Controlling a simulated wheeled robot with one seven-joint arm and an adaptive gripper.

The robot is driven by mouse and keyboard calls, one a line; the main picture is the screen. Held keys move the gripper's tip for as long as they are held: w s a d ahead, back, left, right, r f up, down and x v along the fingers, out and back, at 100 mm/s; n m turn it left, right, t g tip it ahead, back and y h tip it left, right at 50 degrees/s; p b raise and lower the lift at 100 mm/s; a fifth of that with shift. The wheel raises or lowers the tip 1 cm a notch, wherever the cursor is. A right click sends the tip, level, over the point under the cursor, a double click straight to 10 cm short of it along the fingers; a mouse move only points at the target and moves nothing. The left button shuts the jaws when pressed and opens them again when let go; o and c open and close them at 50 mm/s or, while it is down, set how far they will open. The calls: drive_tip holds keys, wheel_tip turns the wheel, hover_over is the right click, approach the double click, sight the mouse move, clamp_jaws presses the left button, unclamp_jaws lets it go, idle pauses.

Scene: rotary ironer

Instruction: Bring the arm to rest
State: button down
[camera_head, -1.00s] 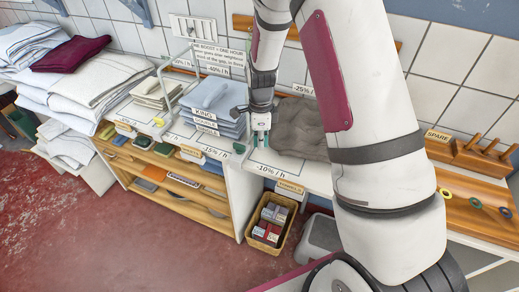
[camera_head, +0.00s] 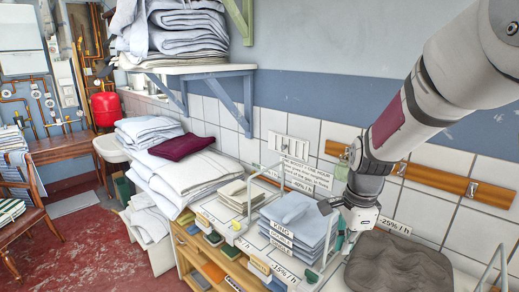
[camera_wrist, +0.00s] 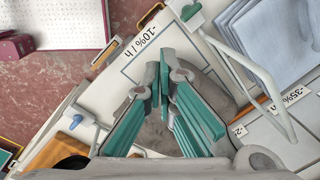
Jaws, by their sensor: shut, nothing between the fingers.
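My gripper (camera_head: 340,236) hangs over the shelf top at the right in the head view, between the stack of blue-grey linen and a grey tufted cushion (camera_head: 398,268). In the wrist view its teal fingers (camera_wrist: 166,88) point down over the shelf, with the grey cushion partly hidden behind them. The fingers are close together and hold nothing. My arm comes in from the upper right in the head view. The fingertips are partly hidden in the head view, so I cannot tell how high they are above the surface.
A blue-grey linen stack (camera_head: 300,222) with size labels stands left of my gripper, beside a bent metal rail (camera_wrist: 262,75). Further left are white folded linen (camera_head: 190,173) and a dark red cloth (camera_head: 181,146). A wooden peg rail (camera_head: 437,178) runs along the wall behind my arm.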

drive_tip(key=s+a+r+n+t, duration=0.1)
drive_tip(key=s+r+n+t, duration=0.1)
drive_tip(key=s+r+n, duration=0.6)
drive_tip(key=s+a+r+n+t, duration=0.1)
drive_tip(key=s+r+n+t, duration=0.1)
drive_tip(key=s+r+n, duration=0.5)
drive_tip(key=shift+s+r+n, duration=0.35)
drive_tip(key=shift+s+n, duration=0.95)
drive_tip(key=shift+s, duration=1.95)
